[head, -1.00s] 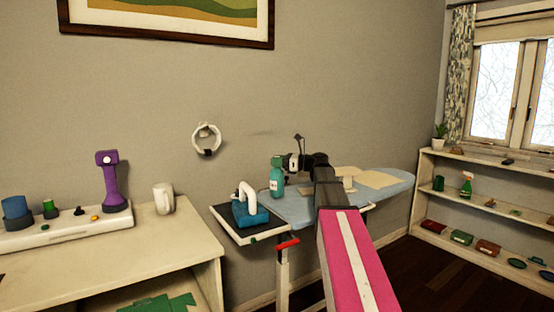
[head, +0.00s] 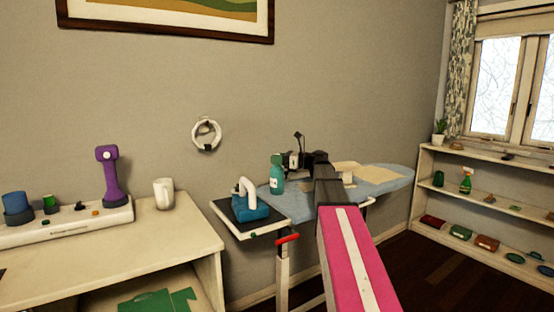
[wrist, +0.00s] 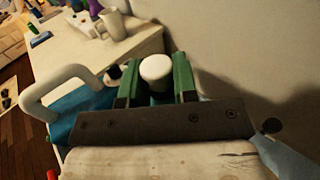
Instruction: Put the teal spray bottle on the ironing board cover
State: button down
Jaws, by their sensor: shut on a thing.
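The teal spray bottle (head: 277,180) is upright over the left part of the blue ironing board cover (head: 380,188), just right of the iron. In the head view I cannot tell whether its base touches the cover. My gripper (head: 287,162) is shut on the bottle, partly hidden behind my own arm. In the wrist view my green fingers (wrist: 156,82) stand on both sides of the bottle's white cap (wrist: 156,68); the rest of the bottle is mostly hidden.
A blue iron with a white handle (head: 249,205) sits on a dark rest at the board's left end, close to the bottle. A beige cloth (head: 365,173) lies on the board's far right. A desk with a white mug (head: 163,193) stands left; shelves (head: 425,180) stand right.

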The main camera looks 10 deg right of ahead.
jog(key=c, duration=0.8)
grip_release()
